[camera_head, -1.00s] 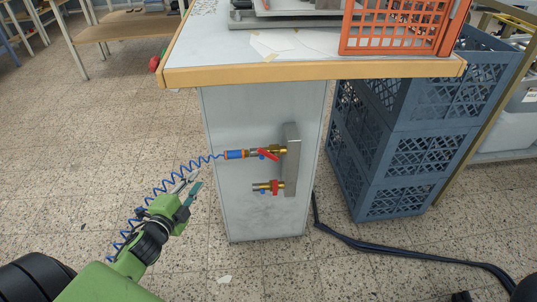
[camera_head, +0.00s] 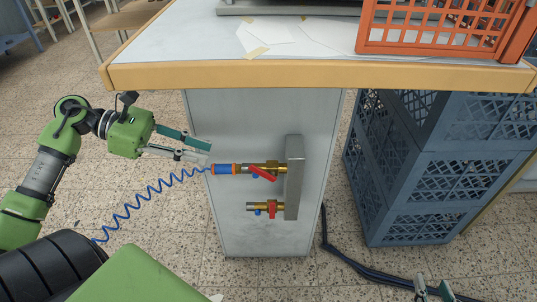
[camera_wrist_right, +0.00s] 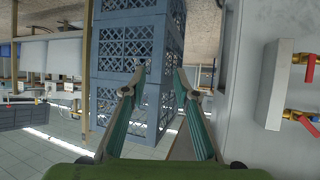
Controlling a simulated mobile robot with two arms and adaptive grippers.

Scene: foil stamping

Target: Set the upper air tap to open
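The upper air tap (camera_head: 262,173) is brass with a red lever slanting diagonally down to the right. A blue connector joins its left end to a coiled blue hose (camera_head: 150,194). The lower tap (camera_head: 270,208) has an upright red lever. Both sit on a grey plate (camera_head: 294,178) on the cabinet side. My left gripper (camera_head: 210,155) is just above left of the blue connector, its fingers apart and empty; contact is unclear. My right gripper (camera_head: 434,286) is low at the bottom right; the right wrist view shows it open and empty (camera_wrist_right: 159,72).
Blue crates (camera_head: 400,175) stand stacked right of the cabinet (camera_head: 240,125). The tabletop (camera_head: 190,45) overhangs the taps and bears an orange basket (camera_head: 440,42) and papers (camera_head: 265,38). Dark cables (camera_head: 345,258) lie on the floor. The right wrist view appears upside down.

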